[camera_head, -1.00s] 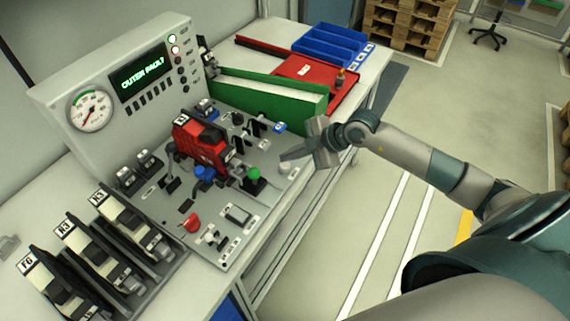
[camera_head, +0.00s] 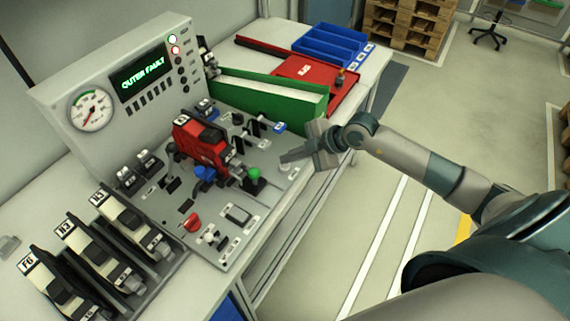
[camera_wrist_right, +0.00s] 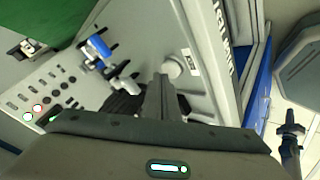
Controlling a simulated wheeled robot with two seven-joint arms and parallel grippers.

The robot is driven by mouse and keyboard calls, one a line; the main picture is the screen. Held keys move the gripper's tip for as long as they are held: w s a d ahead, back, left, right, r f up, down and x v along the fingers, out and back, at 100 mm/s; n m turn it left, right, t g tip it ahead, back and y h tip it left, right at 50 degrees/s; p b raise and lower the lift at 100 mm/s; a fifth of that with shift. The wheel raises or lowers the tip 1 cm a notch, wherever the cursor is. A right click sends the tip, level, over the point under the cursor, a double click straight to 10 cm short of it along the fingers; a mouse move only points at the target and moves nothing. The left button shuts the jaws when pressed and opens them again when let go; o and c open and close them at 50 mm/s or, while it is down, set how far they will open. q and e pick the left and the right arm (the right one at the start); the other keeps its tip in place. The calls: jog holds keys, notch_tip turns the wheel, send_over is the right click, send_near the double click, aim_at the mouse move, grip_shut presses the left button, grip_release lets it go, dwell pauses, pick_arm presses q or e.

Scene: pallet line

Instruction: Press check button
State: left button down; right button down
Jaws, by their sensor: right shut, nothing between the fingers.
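The control panel (camera_head: 250,235) lies flat on the bench in front of an upright console with a screen (camera_head: 143,72) reading "OUTER FAULT". My right gripper (camera_head: 284,158) is shut and empty, low over the panel's right edge. In the right wrist view its shut fingers (camera_wrist_right: 163,88) point at a round pale grey button (camera_wrist_right: 173,67) with a small label beside it. I cannot read the label or tell whether the fingers touch the button. A green-topped knob (camera_head: 254,174) and a red knob (camera_head: 192,222) stand on the panel.
A blue-handled lever (camera_head: 279,127) stands close to my right gripper, also in the right wrist view (camera_wrist_right: 97,48). A red module (camera_head: 200,142) sits mid-panel. Several modules in racks (camera_head: 130,215) stand at left. A green-walled bin (camera_head: 270,102) is behind.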

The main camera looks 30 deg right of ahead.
aim_at(289, 166)
jog(key=shift+f, duration=0.5)
dwell(0.8)
jog(key=shift+r, duration=0.1)
jog(key=shift+r+p, duration=0.85)
jog(key=shift+p, duration=0.2)
notch_tip(289, 166, up, 5)
jog(key=p, duration=0.5)
dwell(0.4)
dwell(0.5)
